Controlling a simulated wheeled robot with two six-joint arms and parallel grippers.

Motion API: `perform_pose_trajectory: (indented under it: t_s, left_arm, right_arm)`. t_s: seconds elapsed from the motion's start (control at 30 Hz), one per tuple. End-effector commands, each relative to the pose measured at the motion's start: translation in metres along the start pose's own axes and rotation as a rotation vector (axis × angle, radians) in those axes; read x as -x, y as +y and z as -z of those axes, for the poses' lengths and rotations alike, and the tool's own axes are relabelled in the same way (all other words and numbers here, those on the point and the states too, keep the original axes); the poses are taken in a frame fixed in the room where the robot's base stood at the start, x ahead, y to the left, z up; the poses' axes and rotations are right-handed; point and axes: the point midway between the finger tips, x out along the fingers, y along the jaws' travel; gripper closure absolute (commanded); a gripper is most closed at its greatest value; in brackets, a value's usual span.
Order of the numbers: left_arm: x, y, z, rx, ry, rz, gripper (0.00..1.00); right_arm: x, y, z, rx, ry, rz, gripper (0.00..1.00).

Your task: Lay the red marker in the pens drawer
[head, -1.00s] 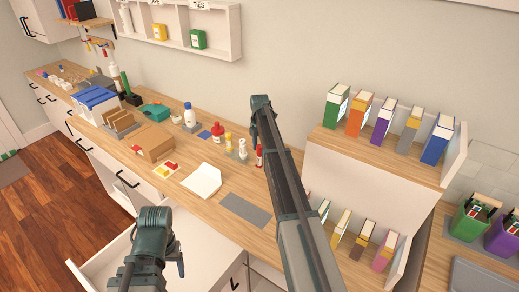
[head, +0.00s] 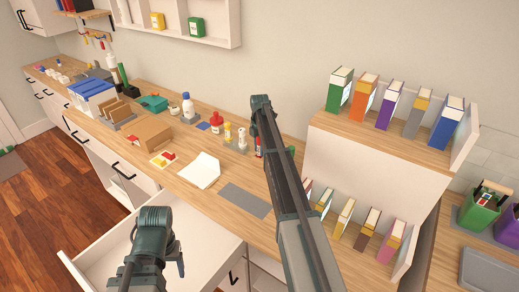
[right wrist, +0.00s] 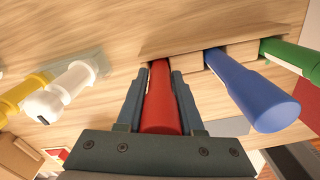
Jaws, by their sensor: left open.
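The red marker (right wrist: 160,98) stands between the two fingers of my right gripper (right wrist: 160,75) in the right wrist view. The fingers lie close along both its sides; whether they press on it is unclear. In the head view my right arm mostly hides the marker (head: 258,153) at the back of the counter. A blue marker (right wrist: 250,92) and a green one (right wrist: 290,58) stand beside it at a wooden holder (right wrist: 225,45). A white drawer (head: 92,262) stands open below the counter; no label shows. My left gripper (head: 181,262) is open and empty over it.
White and yellow bottles (head: 228,134) stand left of the markers. A grey mat (head: 244,200), white paper (head: 200,170) and a cardboard box (head: 152,133) lie on the counter (head: 215,200). A book shelf (head: 375,150) rises close on the right.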

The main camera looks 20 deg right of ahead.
Motion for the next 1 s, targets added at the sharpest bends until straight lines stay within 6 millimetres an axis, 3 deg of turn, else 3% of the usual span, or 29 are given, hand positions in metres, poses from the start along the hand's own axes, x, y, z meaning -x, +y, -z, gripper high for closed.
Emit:
perform_pose_trajectory:
  t_s: [0.03, 0.13, 0.23, 0.27, 0.4, 0.77, 1.0]
  left_arm:
    - [0.0, 0.0, 0.0, 0.0, 0.0, 0.0, 0.3]
    - [0.0, 0.0, 0.0, 0.0, 0.0, 0.0, 0.3]
    - [0.0, 0.0, 0.0, 0.0, 0.0, 0.0, 0.3]
    - [0.0, 0.0, 0.0, 0.0, 0.0, 0.0, 0.3]
    - [0.0, 0.0, 0.0, 0.0, 0.0, 0.0, 0.3]
    - [0.001, 0.0, 0.0, 0.0, 0.0, 0.0, 0.3]
    - [0.013, -0.001, -0.001, 0.0, 0.0, 0.0, 0.3]
  right_arm:
    - [0.0, 0.0, 0.0, 0.0, 0.0, 0.0, 0.81]
    - [0.0, 0.0, 0.0, 0.0, 0.0, 0.0, 0.99]
    - [0.0, 0.0, 0.0, 0.0, 0.0, 0.0, 1.0]
    - [0.0, 0.0, 0.0, 0.0, 0.0, 0.0, 0.62]
    - [0.0, 0.0, 0.0, 0.0, 0.0, 0.0, 0.37]
    - [0.001, 0.0, 0.0, 0.0, 0.0, 0.0, 0.34]
    - [0.014, 0.0, 0.0, 0.0, 0.0, 0.0, 0.34]
